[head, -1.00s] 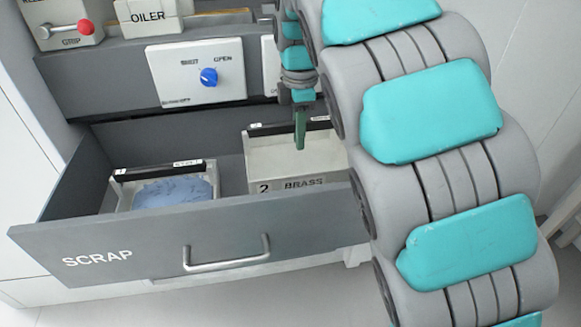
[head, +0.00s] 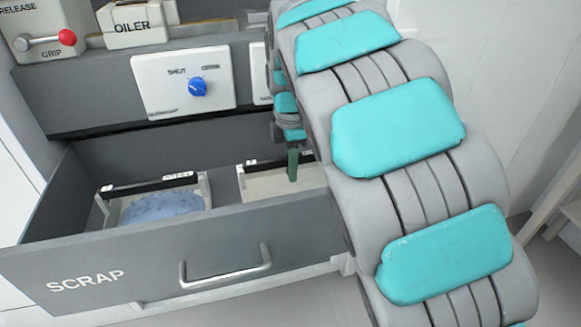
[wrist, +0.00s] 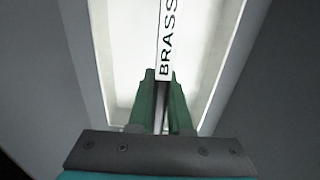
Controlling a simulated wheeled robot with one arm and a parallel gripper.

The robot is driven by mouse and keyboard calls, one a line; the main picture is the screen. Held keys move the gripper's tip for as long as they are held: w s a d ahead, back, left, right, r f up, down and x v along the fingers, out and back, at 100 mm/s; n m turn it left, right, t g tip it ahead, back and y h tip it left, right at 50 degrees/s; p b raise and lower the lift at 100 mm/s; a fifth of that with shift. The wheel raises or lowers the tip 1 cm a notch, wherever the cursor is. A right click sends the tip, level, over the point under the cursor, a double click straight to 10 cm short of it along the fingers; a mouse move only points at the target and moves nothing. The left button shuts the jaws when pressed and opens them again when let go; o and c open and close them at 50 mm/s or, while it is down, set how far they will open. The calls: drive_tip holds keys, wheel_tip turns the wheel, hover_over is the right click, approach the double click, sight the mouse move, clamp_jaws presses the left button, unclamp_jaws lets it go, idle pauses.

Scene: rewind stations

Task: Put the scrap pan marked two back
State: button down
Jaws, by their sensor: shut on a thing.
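The scrap pan marked two (head: 258,187) is a pale, open pan inside the right part of the open drawer marked SCRAP (head: 110,250). Its front is hidden behind the drawer front in the head view. My gripper (head: 292,166) reaches down at the pan and is shut on it. In the wrist view the fingers of my gripper (wrist: 160,85) are closed on a thin part of the pan, by its BRASS label, with the pale inside of the pan (wrist: 115,55) around them. I cannot tell whether the pan rests on the drawer floor.
A second pan (head: 208,187) with blue-grey scrap sits to the left in the drawer, with a gap between the pans. A panel with a blue knob (head: 198,87) is above.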

drive_tip(key=c, duration=0.8)
unclamp_jaws()
drive_tip(key=shift+f, duration=0.1)
drive_tip(key=shift+c, duration=0.2)
drive_tip(key=shift+p, duration=0.45)
